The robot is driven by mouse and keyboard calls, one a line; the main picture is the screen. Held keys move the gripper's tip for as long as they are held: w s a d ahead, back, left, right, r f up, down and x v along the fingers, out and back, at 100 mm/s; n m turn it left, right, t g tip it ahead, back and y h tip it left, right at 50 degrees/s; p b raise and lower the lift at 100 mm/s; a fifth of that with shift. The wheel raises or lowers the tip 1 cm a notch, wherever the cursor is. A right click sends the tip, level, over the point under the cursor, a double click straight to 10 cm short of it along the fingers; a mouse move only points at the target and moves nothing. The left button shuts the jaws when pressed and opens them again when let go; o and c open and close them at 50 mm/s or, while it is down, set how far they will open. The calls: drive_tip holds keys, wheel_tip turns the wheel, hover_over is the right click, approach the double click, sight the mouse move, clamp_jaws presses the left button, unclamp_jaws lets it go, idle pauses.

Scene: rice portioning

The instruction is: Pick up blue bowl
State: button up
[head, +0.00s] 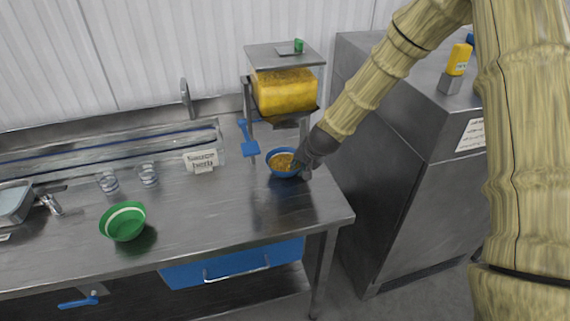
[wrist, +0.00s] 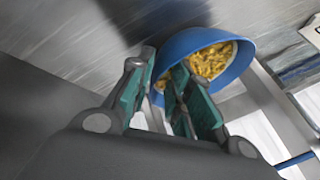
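The blue bowl (head: 272,172) stands on the metal counter under the dispenser, with yellow-orange grains inside. In the wrist view the blue bowl (wrist: 182,45) is just beyond my fingertips, tilted in the picture, with its near rim by the fingers. My gripper (head: 303,166) is at the right side of the bowl in the head view. In the wrist view my gripper (wrist: 163,82) has its two green-padded fingers apart, with a gap between them at the bowl's rim. Whether the pads touch the bowl wall cannot be told.
A dispenser (head: 284,92) filled with yellow grains stands above and behind the bowl. A green bowl (head: 122,224), two glasses (head: 148,175) and a small sign (head: 201,161) are on the counter to the left. A metal cabinet (head: 400,200) stands right of the counter.

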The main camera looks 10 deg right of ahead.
drive_tip(key=shift+w+a+f, duration=0.1)
drive_tip(key=shift+w+f, duration=0.3)
drive_tip(key=shift+f, duration=0.2)
clamp_jaws()
drive_tip(key=shift+r, duration=0.15)
